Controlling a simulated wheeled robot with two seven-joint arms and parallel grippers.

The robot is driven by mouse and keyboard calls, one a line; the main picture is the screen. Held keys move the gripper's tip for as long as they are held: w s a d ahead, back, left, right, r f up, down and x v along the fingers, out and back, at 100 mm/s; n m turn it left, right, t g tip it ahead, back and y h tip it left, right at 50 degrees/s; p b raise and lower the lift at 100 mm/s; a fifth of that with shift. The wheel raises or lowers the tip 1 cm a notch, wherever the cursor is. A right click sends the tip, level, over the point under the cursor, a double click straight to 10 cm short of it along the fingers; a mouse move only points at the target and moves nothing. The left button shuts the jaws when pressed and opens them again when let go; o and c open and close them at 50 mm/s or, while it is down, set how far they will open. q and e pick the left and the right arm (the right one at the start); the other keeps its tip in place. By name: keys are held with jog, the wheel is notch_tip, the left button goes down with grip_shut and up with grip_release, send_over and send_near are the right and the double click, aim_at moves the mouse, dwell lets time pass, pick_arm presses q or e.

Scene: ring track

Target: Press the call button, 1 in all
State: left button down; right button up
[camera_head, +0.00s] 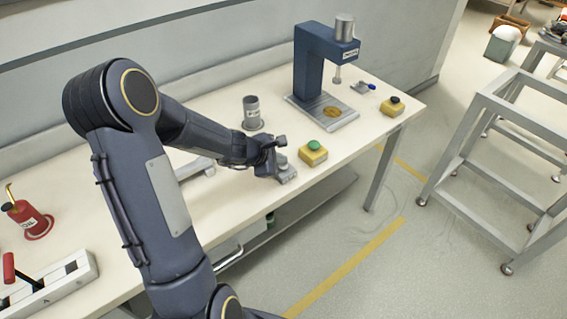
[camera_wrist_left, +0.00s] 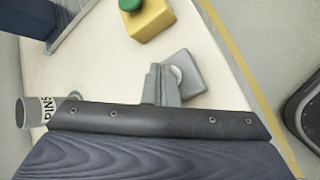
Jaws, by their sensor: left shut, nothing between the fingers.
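My left gripper (camera_head: 279,158) is shut and empty, over the front part of the white bench. It also shows in the left wrist view (camera_wrist_left: 160,84). A small grey square block with a pale round button on top (camera_wrist_left: 190,75) lies right at the fingertips, which partly cover it; I cannot tell whether they touch. In the head view this grey block (camera_head: 288,178) is mostly hidden by the gripper. A yellow box with a green button (camera_head: 313,153) stands just right of the gripper, also seen in the wrist view (camera_wrist_left: 148,20). No readable label marks the call button. My right gripper is out of view.
A blue press (camera_head: 312,58) stands at the back right of the white bench (camera_head: 230,205). A yellow box with a black button (camera_head: 392,106) is near the right end. A grey pins cup (camera_head: 252,113) stands behind the gripper. A red oil can (camera_head: 27,217) is far left.

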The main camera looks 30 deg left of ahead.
aim_at(280, 167)
pick_arm(q)
jog(key=shift+r, duration=0.15)
jog(key=shift+r+p, duration=0.9)
notch_tip(280, 167, up, 5)
jog(key=p, duration=0.4)
dwell(0.7)
